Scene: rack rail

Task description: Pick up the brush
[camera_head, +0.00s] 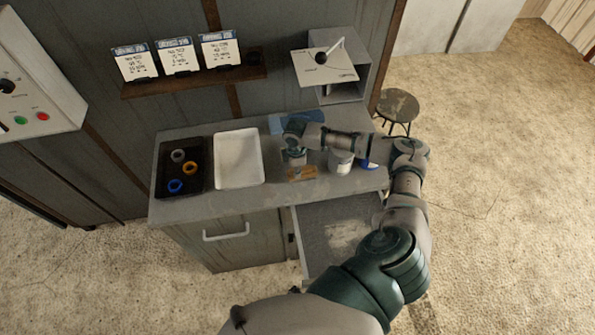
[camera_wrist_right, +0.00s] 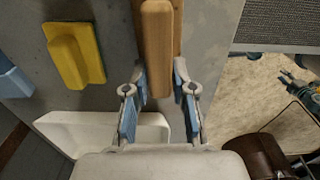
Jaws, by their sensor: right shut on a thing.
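The brush has a long wooden handle (camera_wrist_right: 157,45) that shows at the top middle of the right wrist view, between my fingers. In the head view a tan part of the brush (camera_head: 301,173) shows on the counter, just below my right gripper (camera_head: 296,160). My right gripper (camera_wrist_right: 160,100) is shut on the brush, with one blue-padded finger on each side of the handle. The bristles are hidden, and I cannot tell whether the brush is clear of the counter. My left gripper is not in view.
A white tray (camera_head: 239,183) and a black tray (camera_head: 163,150) with coloured rings stand left on the counter (camera_head: 205,205). A white container (camera_head: 340,164) stands right of the gripper. A drawer (camera_head: 335,225) is open in front. A yellow block (camera_wrist_right: 75,55) lies beside the brush.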

